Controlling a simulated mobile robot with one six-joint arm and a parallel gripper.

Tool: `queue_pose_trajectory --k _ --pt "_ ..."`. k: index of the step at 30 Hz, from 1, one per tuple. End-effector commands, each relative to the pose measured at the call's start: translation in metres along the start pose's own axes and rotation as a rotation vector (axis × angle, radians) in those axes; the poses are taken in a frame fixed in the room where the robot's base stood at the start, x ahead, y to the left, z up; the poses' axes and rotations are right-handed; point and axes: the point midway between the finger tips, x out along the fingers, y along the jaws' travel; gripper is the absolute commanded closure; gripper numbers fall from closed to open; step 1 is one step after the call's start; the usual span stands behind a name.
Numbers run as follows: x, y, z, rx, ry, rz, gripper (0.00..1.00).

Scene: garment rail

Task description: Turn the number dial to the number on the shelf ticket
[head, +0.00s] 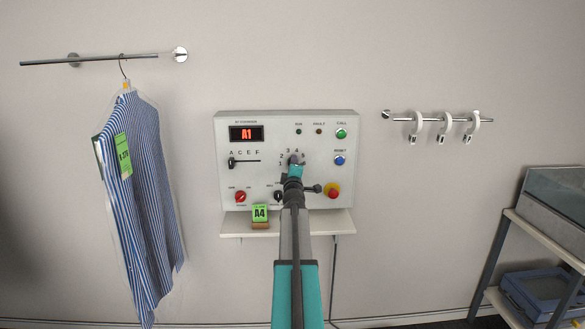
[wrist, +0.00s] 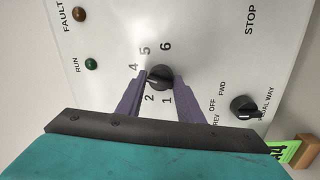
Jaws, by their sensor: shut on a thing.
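The number dial (wrist: 159,74) is a black round knob on the white panel, ringed by printed numbers. My gripper (wrist: 162,81) has its two purple fingers on either side of the knob and is shut on it. In the head view my gripper (head: 294,164) covers most of the dial. The left finger hides the number 3 in the wrist view, and I cannot tell surely where the knob points. The red display (head: 246,134) reads A1. The green shelf ticket (head: 260,213) reads A4 and stands on the small shelf (head: 335,222) below the panel; its edge shows in the wrist view (wrist: 284,152).
A bagged striped shirt (head: 145,200) hangs left, hooks (head: 444,122) right.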

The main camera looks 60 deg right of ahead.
Motion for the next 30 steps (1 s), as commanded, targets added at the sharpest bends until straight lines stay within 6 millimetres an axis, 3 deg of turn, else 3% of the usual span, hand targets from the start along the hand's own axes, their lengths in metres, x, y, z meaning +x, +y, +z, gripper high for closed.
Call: queue_pose_trajectory --k 1,3,17,30 --pt "0.0 -0.002 0.004 0.0 -0.009 -0.004 0.62" --pt "0.0 -0.002 0.004 0.0 -0.007 -0.004 0.5" --pt "-0.004 -0.001 0.001 0.0 -0.002 -0.001 0.5" --pt "-0.037 -0.001 0.001 0.0 -0.001 -0.001 0.5"
